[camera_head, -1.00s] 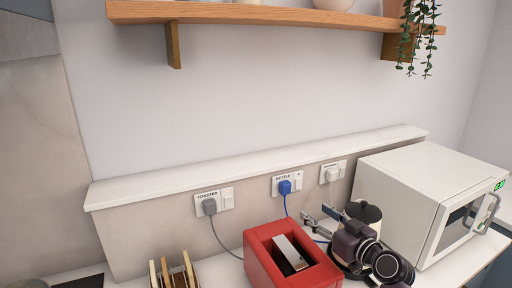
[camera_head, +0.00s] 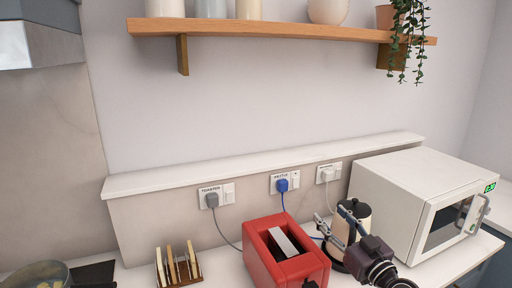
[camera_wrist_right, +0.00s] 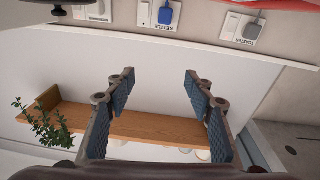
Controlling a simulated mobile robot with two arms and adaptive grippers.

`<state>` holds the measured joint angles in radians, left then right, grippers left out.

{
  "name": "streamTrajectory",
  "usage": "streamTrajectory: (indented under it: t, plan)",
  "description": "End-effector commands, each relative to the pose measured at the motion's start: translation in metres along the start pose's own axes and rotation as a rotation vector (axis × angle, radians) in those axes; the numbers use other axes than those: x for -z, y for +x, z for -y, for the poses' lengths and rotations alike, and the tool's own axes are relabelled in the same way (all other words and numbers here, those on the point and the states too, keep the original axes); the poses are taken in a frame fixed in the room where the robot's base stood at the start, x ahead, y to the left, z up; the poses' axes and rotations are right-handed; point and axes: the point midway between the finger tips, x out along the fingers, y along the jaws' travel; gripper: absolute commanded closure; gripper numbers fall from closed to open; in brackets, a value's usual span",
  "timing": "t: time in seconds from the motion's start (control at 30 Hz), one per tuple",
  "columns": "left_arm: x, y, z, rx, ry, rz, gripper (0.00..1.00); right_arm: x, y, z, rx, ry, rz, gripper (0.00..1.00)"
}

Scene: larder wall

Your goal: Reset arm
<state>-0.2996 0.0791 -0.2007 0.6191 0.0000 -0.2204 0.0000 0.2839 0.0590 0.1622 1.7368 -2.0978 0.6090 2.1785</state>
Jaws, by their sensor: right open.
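My right gripper (camera_head: 331,220) is at the lower right of the head view, in front of the kettle (camera_head: 362,215) and to the right of the red toaster (camera_head: 259,262). Its two fingers are apart with nothing between them. In the right wrist view, the open fingers (camera_wrist_right: 160,76) show against the wall, with the picture upside down. My left gripper is not in view. My right arm partly hides the kettle.
Grey, blue and white plugs sit in the toaster (camera_head: 211,200), kettle (camera_head: 282,185) and third (camera_head: 327,176) sockets. A microwave (camera_head: 396,200) stands at right. A toast rack (camera_head: 178,268) is left of the toaster. A wooden shelf (camera_head: 280,30) crosses above; the wall between is clear.

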Motion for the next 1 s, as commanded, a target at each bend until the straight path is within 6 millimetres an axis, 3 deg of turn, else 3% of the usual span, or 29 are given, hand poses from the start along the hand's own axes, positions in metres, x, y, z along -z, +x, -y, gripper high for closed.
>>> streamTrajectory:
  t: [0.27,0.4,0.5,0.57,0.67,0.77,0.87,1.0]
  plan:
    - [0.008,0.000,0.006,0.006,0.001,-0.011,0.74,0.043,-0.037,-0.014,-0.152,-0.050,-0.210,0.51]
    - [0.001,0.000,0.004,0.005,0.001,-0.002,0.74,0.058,-0.077,-0.036,-0.331,-0.052,-0.292,0.51]
    - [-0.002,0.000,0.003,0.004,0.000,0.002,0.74,0.049,-0.115,-0.059,-0.503,-0.029,-0.278,0.51]
    - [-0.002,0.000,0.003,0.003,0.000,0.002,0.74,0.034,-0.139,-0.072,-0.603,-0.008,-0.226,0.51]
    - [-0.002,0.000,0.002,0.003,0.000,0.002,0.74,-0.006,-0.177,-0.084,-0.742,0.035,-0.075,0.51]
    - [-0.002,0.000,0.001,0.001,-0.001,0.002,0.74,-0.060,-0.215,-0.079,-0.822,0.080,0.152,0.51]
    - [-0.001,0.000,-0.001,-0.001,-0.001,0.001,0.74,-0.119,-0.254,-0.052,-0.822,0.119,0.430,0.51]
    - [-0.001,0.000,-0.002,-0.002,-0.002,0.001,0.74,-0.182,-0.306,0.008,-0.700,0.148,0.791,0.51]
